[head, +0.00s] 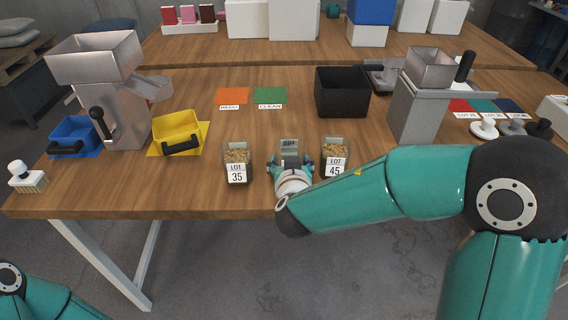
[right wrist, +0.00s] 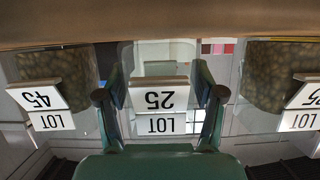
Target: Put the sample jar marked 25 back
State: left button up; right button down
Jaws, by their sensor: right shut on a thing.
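The sample jar marked 25 (right wrist: 160,97) is between the two fingers of my right gripper (right wrist: 160,110), which is shut on it. The wrist picture is upside down. This jar looks clear, with no grain visible in it. In the head view its top (head: 289,146) shows just beyond my right gripper (head: 290,164), which hides the rest. It is in line between the grain-filled jars marked 35 (head: 237,163) and 45 (head: 334,158). I cannot tell whether its base touches the table. My left gripper is out of view; only part of that arm shows.
The wooden table (head: 200,195) has free room behind the jars. Orange (head: 233,96) and green (head: 270,95) mats lie there. A yellow tray (head: 178,132), blue tray (head: 75,135) and grey hopper machine (head: 110,90) stand left. A black bin (head: 341,92) and second hopper machine (head: 418,100) stand right.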

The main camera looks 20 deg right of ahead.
jog(key=shift+f, duration=0.1)
jog(key=shift+c, duration=0.7)
grip_release()
